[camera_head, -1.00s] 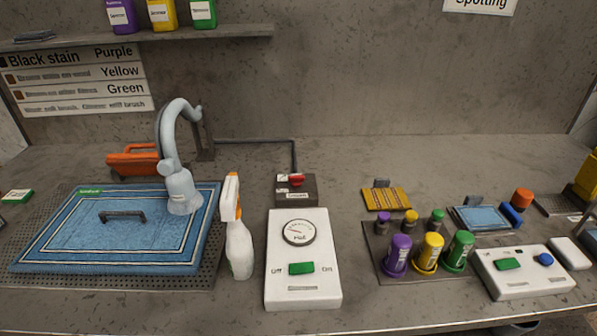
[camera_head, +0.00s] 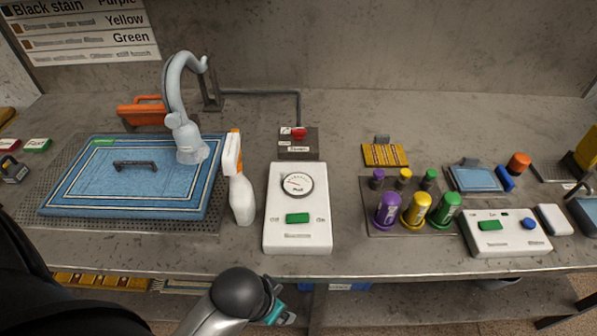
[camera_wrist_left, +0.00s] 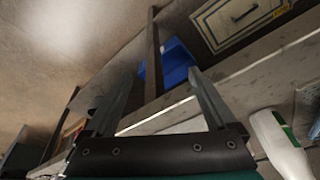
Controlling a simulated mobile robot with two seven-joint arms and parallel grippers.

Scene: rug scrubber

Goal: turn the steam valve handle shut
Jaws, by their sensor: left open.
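The steam valve handle is a small red handle (camera_head: 299,134) on a dark grey valve box (camera_head: 299,152) at the back middle of the bench, behind the white dial box. A grey pipe joins this box from the left. My left gripper (camera_wrist_left: 166,88) is open in the left wrist view, with nothing between its two fingers. In the head view only its teal part (camera_head: 277,312) shows at the bottom, below the bench's front edge and well short of the valve. The valve is not seen in the wrist view. My right gripper is not in view.
The white dial box (camera_head: 297,240) stands in front of the valve, with a spray bottle (camera_head: 240,190) to its left. Coloured bottles (camera_head: 418,210) stand right. Bench between them is clear.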

